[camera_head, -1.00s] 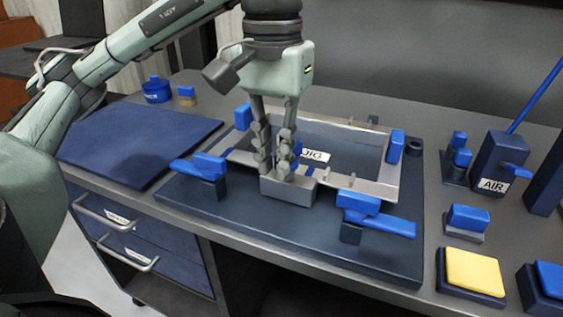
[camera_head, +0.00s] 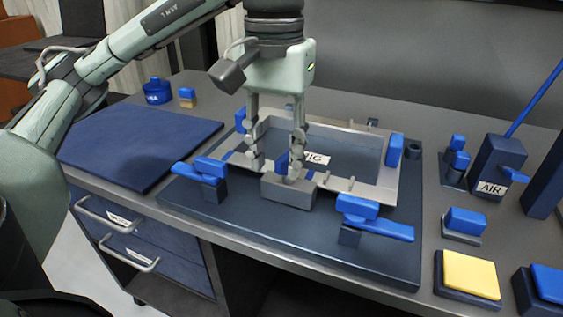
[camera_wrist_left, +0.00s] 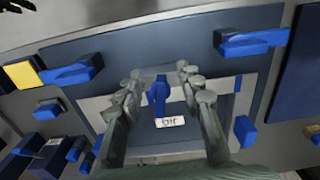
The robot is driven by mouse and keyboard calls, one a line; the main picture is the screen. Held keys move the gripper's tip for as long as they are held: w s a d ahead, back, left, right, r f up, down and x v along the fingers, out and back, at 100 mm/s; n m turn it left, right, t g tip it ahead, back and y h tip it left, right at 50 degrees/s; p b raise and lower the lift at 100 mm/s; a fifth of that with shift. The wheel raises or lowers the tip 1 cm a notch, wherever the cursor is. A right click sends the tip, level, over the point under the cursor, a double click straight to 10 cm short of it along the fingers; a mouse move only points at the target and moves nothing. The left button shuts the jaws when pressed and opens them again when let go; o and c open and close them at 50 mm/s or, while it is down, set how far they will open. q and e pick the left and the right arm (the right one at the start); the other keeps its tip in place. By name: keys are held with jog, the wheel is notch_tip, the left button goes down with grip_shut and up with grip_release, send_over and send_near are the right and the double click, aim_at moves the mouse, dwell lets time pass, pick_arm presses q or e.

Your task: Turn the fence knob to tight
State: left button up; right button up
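The fence is a grey block (camera_head: 287,191) at the near side of the jig frame. A blue knob (camera_head: 281,163) shows just above and behind it, partly hidden by a finger in the head view. In the left wrist view the knob (camera_wrist_left: 159,95) is a blue lever pointing along the picture's height, above the JIG label (camera_wrist_left: 171,122). My left gripper (camera_head: 274,171) points down over the fence. Its fingers are apart, one on each side of the knob, with visible gaps in the wrist view (camera_wrist_left: 160,82). My right gripper is not seen.
Blue-handled clamps (camera_head: 372,221) and (camera_head: 203,172) stand at the near corners of the dark jig base (camera_head: 330,252). A blue mat (camera_head: 135,145) lies to the left. A yellow pad (camera_head: 471,274) and an AIR block (camera_head: 497,165) stand to the right.

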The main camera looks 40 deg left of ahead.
pick_arm(q)
notch_tip(320, 180, up, 7)
jog(key=p, duration=0.1)
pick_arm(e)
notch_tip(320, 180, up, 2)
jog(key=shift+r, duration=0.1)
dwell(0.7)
